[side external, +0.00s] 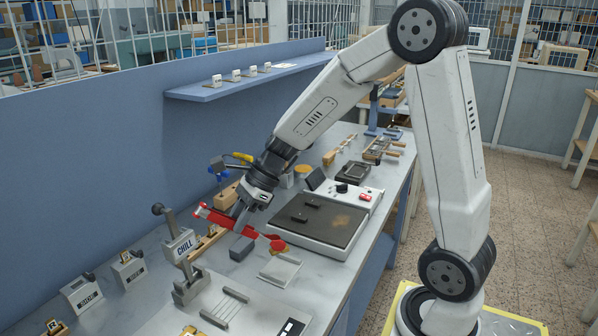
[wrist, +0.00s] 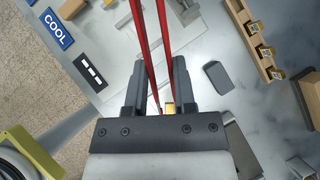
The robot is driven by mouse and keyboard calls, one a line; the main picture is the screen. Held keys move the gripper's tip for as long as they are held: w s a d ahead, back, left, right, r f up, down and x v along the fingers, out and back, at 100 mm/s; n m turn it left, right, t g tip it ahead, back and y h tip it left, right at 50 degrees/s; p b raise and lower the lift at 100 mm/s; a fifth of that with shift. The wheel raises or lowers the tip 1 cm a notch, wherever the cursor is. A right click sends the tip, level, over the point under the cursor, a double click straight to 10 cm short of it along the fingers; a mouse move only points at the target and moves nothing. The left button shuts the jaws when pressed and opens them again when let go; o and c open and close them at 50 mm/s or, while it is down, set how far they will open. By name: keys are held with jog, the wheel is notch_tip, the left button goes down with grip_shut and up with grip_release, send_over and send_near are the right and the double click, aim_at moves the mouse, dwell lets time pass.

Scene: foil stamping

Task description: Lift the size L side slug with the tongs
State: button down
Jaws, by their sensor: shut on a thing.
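My gripper (side external: 243,213) is shut on the red tongs (side external: 218,217), which lie slanted across it above the bench in the side view. In the wrist view the two red arms of the tongs (wrist: 138,35) run up between my gripper's fingers (wrist: 157,85). A small gold piece (wrist: 169,107) shows near the base of the fingers; I cannot tell what it is. Several gold pieces with pale faces sit in a wooden rack (wrist: 250,38) at the right of the wrist view. Their markings are too small to read, so I cannot tell which is the size L side slug.
A grey block (side external: 242,248) lies on the bench below my gripper. A hot plate (side external: 345,245) stands to its right. The "CHILL" stand (side external: 186,270) is to the left. A pale tray (side external: 281,270) lies in front. A blue wall shelf (side external: 215,92) holds small pieces.

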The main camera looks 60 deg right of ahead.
jog(key=shift+f, duration=1.9)
jog(key=c, duration=0.9)
grip_release()
jog(key=shift+r, duration=0.1)
notch_tip(320, 180, up, 10)
jog(key=shift+f, duration=0.1)
jog(key=shift+w+d, duration=0.1)
